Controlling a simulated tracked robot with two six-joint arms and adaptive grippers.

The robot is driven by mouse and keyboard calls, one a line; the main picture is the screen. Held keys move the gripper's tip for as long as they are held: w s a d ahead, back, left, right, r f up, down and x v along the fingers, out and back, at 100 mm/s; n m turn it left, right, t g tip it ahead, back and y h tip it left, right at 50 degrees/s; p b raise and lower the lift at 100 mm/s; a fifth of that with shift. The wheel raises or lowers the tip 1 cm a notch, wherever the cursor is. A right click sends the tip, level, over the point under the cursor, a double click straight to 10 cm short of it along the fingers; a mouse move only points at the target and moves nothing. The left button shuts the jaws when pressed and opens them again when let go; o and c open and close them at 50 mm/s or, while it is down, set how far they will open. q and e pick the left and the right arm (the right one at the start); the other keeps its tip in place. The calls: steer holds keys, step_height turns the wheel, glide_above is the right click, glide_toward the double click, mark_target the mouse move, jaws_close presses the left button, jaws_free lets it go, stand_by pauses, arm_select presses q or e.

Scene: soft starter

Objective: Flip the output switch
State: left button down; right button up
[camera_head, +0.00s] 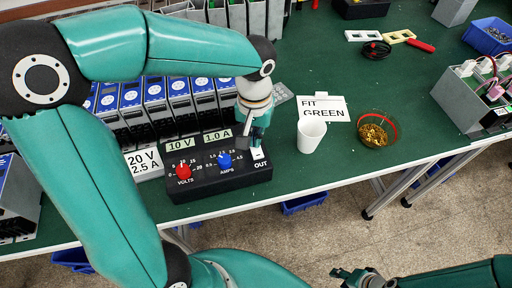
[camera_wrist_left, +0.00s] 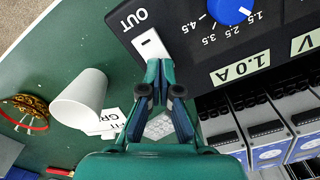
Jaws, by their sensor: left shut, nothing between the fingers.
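The black power supply box (camera_head: 214,182) sits near the table's front edge, with a red VOLTS knob (camera_head: 183,171), a blue AMPS knob (camera_head: 225,160) and labels reading 10 V and 1.0 A. Its white output switch (camera_head: 258,153) is at the right end by the word OUT. The switch also shows in the left wrist view (camera_wrist_left: 150,45). My left gripper (camera_wrist_left: 158,66) is shut and empty, with its fingertips at the lower end of the switch; I cannot tell whether they touch it. My right gripper (camera_head: 358,275) is low at the bottom, away from the box; its fingers are unclear.
A white cup (camera_head: 311,135) stands right of the box, before a FIT GREEN card (camera_head: 325,107). A bowl of brass parts (camera_head: 376,130) is further right. Grey-blue modules (camera_head: 157,105) line up behind the box. A 20 V 2.5 A label (camera_head: 146,164) is at its left.

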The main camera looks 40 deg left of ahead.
arm_select(q)
steer(key=shift+f, duration=0.3)
steer(key=shift+r, duration=0.15)
steer(key=shift+r+p, duration=2.65)
steer(key=shift+r, duration=0.8)
